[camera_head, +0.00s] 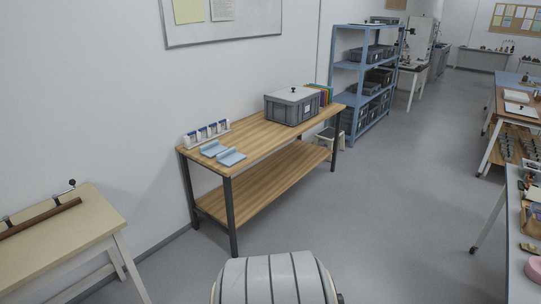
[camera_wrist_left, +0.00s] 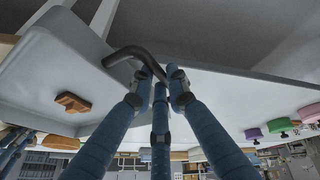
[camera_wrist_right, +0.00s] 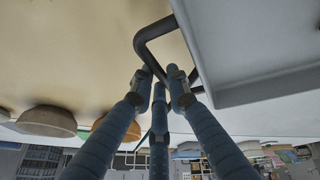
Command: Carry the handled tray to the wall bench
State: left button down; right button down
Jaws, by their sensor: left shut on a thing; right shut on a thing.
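The wall bench (camera_head: 262,139), with a wooden top, a lower shelf and dark legs, stands against the left wall. The grey handled tray is outside the head view. It shows at left in the left wrist view (camera_wrist_left: 50,65), with a brown-orange piece (camera_wrist_left: 72,102) in it, and at upper right in the right wrist view (camera_wrist_right: 255,90). My left gripper (camera_wrist_left: 160,76) is shut on one black bent handle (camera_wrist_left: 128,52). My right gripper (camera_wrist_right: 160,78) is shut on the other black handle (camera_wrist_right: 145,40). I cannot tell whether the tray touches a surface below.
On the bench are a rack (camera_head: 207,134), blue pads (camera_head: 222,152), a grey lidded crate (camera_head: 293,106) and upright books (camera_head: 322,93). The front middle of its top is bare. A beige table (camera_head: 55,232) stands at lower left. Open floor (camera_head: 385,220) lies to the right.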

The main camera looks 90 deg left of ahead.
aim_at(46, 238)
jog(key=u, duration=3.05)
jog(key=i+j+u, duration=0.1)
jog(key=u, duration=1.35)
jog(key=i+l, duration=0.1)
jog(key=i, duration=0.95)
jog(key=i+u, duration=0.1)
jog(key=i, duration=0.9)
jog(key=l, duration=0.1)
